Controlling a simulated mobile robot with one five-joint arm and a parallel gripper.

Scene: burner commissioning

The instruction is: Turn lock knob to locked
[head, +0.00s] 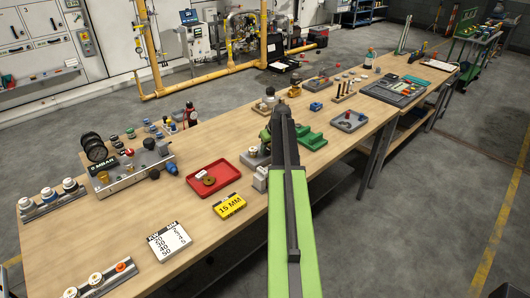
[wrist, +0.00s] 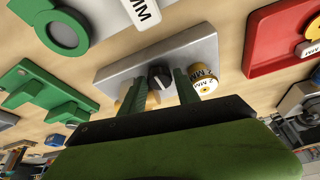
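A small black knob (wrist: 160,76), likely the lock knob, sits on a grey metal plate (wrist: 118,72) in the wrist view. It appears pointed roughly along my line of reach; its lock marking cannot be read. My gripper (wrist: 160,84) has its two green fingers apart, one on each side of the knob. I cannot tell whether they touch it. A white-and-yellow cap marked 2 MM (wrist: 204,80) stands right of the right finger. Another yellow piece is partly hidden behind the left finger. In the head view my gripper (head: 268,135) is over the bench, and the knob is hidden.
A red tray (head: 212,188) with a brass ring lies left of my arm, near a yellow 15 MM block (head: 230,207). A green fixture (head: 311,138) stands close on the right. A gauge assembly (head: 130,170) stands further left on the wooden bench (head: 75,240).

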